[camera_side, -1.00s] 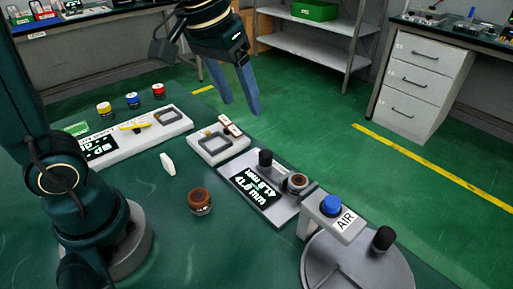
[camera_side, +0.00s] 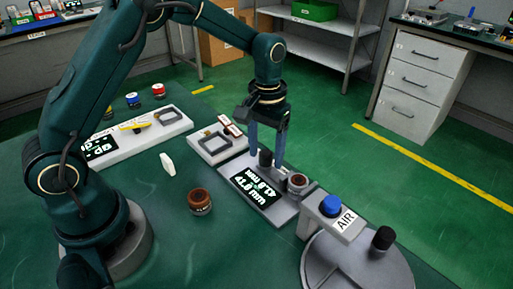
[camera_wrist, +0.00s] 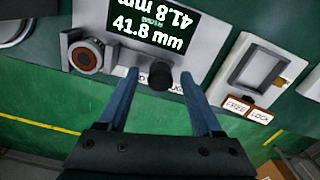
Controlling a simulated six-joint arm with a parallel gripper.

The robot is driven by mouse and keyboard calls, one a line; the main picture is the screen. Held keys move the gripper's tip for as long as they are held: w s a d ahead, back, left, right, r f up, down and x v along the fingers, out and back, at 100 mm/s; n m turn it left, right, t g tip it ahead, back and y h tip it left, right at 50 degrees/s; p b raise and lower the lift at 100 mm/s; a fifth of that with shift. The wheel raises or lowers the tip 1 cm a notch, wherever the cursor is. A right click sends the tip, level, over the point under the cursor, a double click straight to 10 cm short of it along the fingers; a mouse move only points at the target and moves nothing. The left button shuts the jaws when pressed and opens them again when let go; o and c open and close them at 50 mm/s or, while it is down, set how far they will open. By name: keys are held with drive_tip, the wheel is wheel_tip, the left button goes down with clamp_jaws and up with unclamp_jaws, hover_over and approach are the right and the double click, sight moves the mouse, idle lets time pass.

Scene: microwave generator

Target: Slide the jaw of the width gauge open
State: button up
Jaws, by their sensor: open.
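The width gauge is a grey plate (camera_side: 228,176) with a dark display (camera_side: 256,186) reading 41.8 mm; the display also shows in the wrist view (camera_wrist: 150,28). A black knob (camera_side: 265,158) stands on the gauge, and the wrist view shows it from above (camera_wrist: 161,76). A brown-topped round piece (camera_side: 297,182) sits at the gauge's right end, by a grey block; the wrist view shows it at left (camera_wrist: 86,58). My gripper (camera_side: 267,166) is open, pointing down over the gauge. Its blue fingers stand on both sides of the black knob, apart from it in the wrist view (camera_wrist: 160,80).
A grey frame fixture (camera_side: 217,145) with FREE and LOCK tabs (camera_wrist: 248,109) stands beside the gauge. On the other side is an AIR station with a blue button (camera_side: 330,205) and a black knob (camera_side: 383,238). A brown-topped jar (camera_side: 200,201) and a white piece (camera_side: 167,164) lie nearby.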

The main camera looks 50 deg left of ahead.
drive_tip(key=shift+f, duration=0.6)
clamp_jaws()
drive_tip(key=shift+r, duration=0.1)
idle(0.9)
